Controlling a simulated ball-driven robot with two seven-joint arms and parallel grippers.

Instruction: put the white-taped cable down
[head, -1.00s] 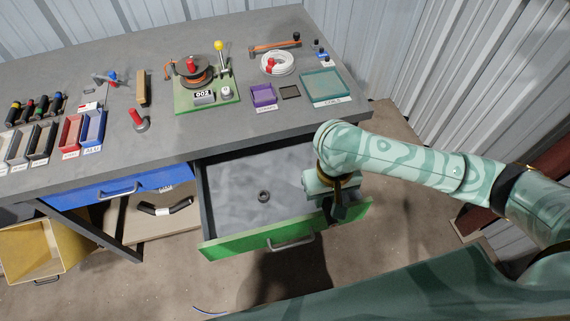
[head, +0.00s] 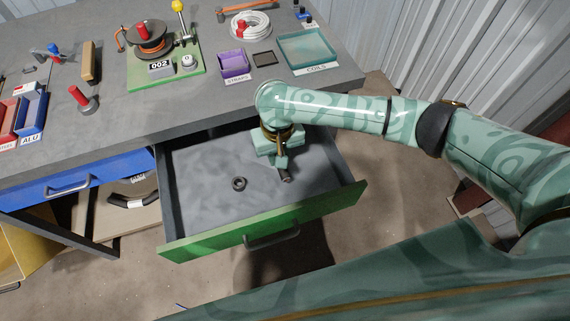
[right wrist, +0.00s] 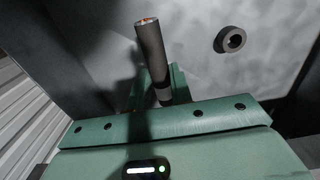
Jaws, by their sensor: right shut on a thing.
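My right gripper (head: 281,166) is over the right part of the open green-fronted drawer (head: 265,224). It is shut on a short dark cable piece (head: 287,177), which also shows in the right wrist view (right wrist: 150,48). The cable's free end shows a copper-coloured core, and a paler band shows near the jaws. I cannot tell whether it touches the drawer floor. A dark ring (head: 239,184) lies on the drawer floor left of the gripper and shows in the right wrist view (right wrist: 230,40). My left gripper is not in view.
The drawer floor around the ring is clear. The grey bench top (head: 225,110) overhangs the drawer's back. A black curved cable with a white band (head: 115,200) lies below the bench at left. A teal tray (head: 309,50) and purple tray (head: 233,64) stand on the bench.

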